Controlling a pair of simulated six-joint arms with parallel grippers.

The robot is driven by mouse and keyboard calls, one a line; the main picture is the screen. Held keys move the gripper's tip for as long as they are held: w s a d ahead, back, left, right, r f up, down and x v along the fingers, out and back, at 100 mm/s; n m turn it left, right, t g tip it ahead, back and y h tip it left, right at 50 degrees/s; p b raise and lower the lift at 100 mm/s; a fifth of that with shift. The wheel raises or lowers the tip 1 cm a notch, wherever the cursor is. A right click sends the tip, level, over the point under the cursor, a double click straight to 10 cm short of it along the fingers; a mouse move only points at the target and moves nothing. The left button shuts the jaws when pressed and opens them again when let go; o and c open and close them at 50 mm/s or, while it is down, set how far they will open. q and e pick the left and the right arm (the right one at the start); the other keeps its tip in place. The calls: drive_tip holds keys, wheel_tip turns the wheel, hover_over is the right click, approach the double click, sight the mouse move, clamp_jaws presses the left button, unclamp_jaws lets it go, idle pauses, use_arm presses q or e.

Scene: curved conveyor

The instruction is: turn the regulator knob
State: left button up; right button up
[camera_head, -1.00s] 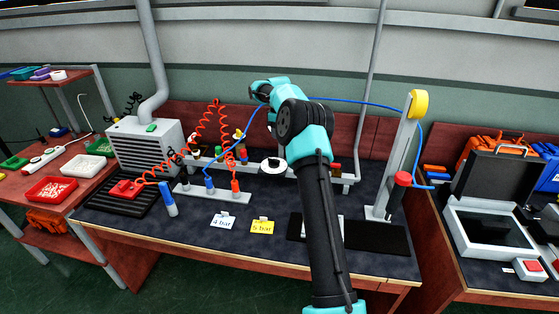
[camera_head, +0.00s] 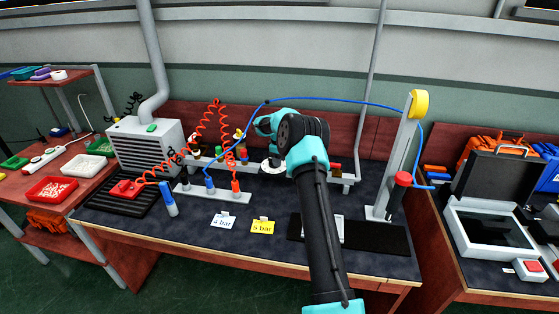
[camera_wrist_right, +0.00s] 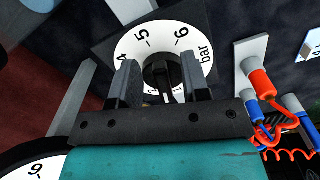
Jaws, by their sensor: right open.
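The regulator knob (camera_wrist_right: 160,72) is black and sits at the centre of a white dial (camera_wrist_right: 139,42) marked with numbers and "bar" in the right wrist view. My right gripper (camera_wrist_right: 159,66) is open, with one finger on each side of the knob. I cannot tell whether either finger touches it. The lower part of the dial is hidden by the gripper. In the head view the white dial (camera_head: 268,168) shows partly below my right wrist, and the fingertips are hard to make out. My left gripper is not in view.
A white "4 bar" card (camera_head: 222,222) and a yellow "5 bar" card (camera_head: 262,227) stand on the dark bench. A manifold (camera_head: 235,197) with blue and red fittings and a coiled red hose is left of the dial. A grey post (camera_head: 396,165) stands at right.

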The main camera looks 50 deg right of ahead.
clamp_jaws()
idle(0.4)
drive_tip(key=shift+a+m, duration=0.1)
drive_tip(key=shift+m, duration=0.4)
drive_tip(key=shift+a+m, duration=0.3)
drive_tip(key=shift+m, duration=0.95)
drive_tip(key=shift+a+m, duration=0.25)
drive_tip(key=shift+m, duration=1)
unclamp_jaws()
